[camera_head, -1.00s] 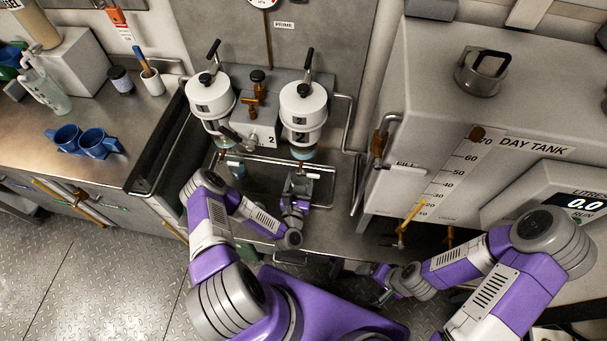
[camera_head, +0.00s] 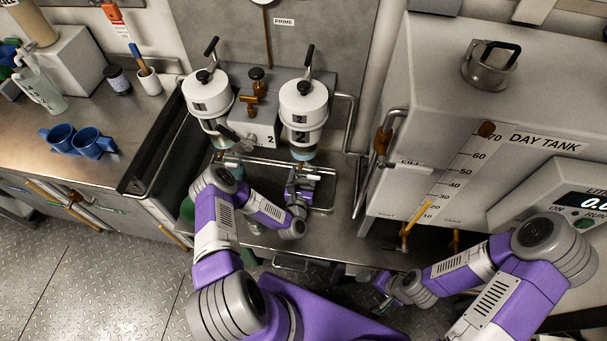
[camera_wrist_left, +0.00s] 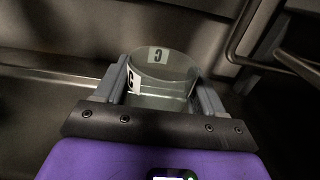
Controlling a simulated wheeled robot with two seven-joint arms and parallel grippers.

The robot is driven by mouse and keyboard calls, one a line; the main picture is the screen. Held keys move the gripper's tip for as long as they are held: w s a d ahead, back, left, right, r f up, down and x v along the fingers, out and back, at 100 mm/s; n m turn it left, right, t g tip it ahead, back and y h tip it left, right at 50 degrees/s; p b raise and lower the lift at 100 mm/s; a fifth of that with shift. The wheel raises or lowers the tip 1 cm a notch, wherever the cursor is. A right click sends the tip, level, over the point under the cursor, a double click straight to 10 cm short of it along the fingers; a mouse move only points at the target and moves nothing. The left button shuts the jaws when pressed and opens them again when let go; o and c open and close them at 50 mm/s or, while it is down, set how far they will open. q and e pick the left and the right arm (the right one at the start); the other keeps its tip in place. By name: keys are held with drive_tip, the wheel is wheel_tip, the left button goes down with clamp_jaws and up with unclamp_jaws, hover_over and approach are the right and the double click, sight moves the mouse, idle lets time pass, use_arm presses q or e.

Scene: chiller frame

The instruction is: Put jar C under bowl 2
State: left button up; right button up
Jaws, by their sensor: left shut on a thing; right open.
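Jar C (camera_wrist_left: 172,88), a clear open-topped jar with white C labels, sits between the fingers of my left gripper (camera_wrist_left: 163,82) in the left wrist view. In the head view my left gripper (camera_head: 302,176) is over the steel tray area, in front of and below bowl 2 (camera_head: 303,108), the right white-capped bowl with a bluish lower end. The jar is hard to make out there. The left bowl (camera_head: 209,100) hangs beside it. My right gripper (camera_head: 382,297) is open, low in front of the day tank.
A metal rail (camera_head: 270,163) runs under the bowls, and a bent pipe (camera_head: 350,120) stands right of bowl 2. The day tank (camera_head: 400,190) bounds the right side. Blue mugs (camera_head: 88,143) stand on the left counter (camera_head: 95,180).

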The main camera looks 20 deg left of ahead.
use_arm(q)
drive_tip(key=o, duration=1)
drive_tip(key=shift+f, duration=0.1)
drive_tip(key=shift+o, duration=0.2)
drive_tip(key=p+v, duration=0.3)
drive_tip(key=v, duration=0.9)
